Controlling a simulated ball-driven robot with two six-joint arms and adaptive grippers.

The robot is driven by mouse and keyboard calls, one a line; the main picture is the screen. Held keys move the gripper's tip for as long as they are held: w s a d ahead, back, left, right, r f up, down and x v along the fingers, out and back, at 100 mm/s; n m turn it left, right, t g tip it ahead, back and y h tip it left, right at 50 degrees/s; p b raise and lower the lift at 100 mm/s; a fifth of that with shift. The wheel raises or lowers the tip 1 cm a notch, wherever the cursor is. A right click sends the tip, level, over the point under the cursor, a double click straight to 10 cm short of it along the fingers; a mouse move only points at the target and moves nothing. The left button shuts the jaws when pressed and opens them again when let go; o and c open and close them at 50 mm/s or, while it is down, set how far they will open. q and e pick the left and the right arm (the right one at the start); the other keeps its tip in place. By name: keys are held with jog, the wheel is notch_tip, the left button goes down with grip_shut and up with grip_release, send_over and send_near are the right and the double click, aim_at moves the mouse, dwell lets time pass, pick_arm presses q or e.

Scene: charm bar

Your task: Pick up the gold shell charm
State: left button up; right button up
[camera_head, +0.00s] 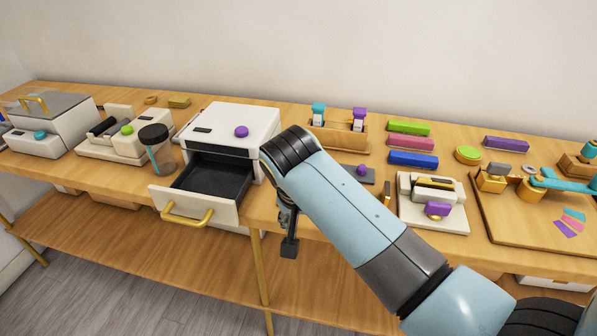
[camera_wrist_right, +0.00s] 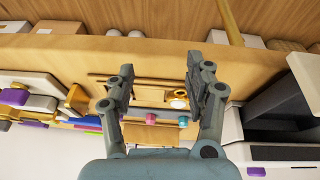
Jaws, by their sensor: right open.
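My right gripper (camera_wrist_right: 160,72) is open and empty in the wrist view, with its two fingers wide apart. In the head view its end (camera_head: 288,246) hangs in front of the table's front edge, partly behind my right arm. A small rounded gold piece (camera_wrist_right: 178,98) shows between the fingers in the wrist view, on or beside a wooden holder, beyond the fingertips and not touched. It may be the gold shell charm, but it is too small to tell its shape. In the head view my arm hides that spot. My left gripper is not in view.
A white cabinet's open drawer (camera_head: 216,186) juts out left of my right gripper. A wooden stand (camera_head: 338,134) with teal and purple pieces is behind my arm. A white press (camera_head: 432,205) and a wooden board (camera_head: 512,238) stand to the right. The table (camera_head: 245,205) has a shelf below.

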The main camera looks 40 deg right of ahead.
jog(key=w+r+p, duration=0.2)
jog(key=w+r, duration=0.1)
jog(key=r, duration=0.5)
jog(key=shift+m+t, duration=0.4)
jog(key=shift+m, duration=0.1)
jog(key=x, duration=0.2)
jog(key=w+x, duration=0.1)
jog(key=x, duration=0.1)
jog(key=shift+a+b, duration=0.15)
jog(key=shift+b, duration=0.2)
jog(key=shift+w+f, duration=0.1)
jog(key=shift+f, duration=0.4)
jog(key=x, duration=0.4)
jog(key=shift+w+f, duration=0.15)
jog(key=shift+f, duration=0.1)
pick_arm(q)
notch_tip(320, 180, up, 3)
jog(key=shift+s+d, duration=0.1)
pick_arm(e)
jog(key=shift+f, duration=0.1)
jog(key=shift+f, duration=0.1)
grip_shut()
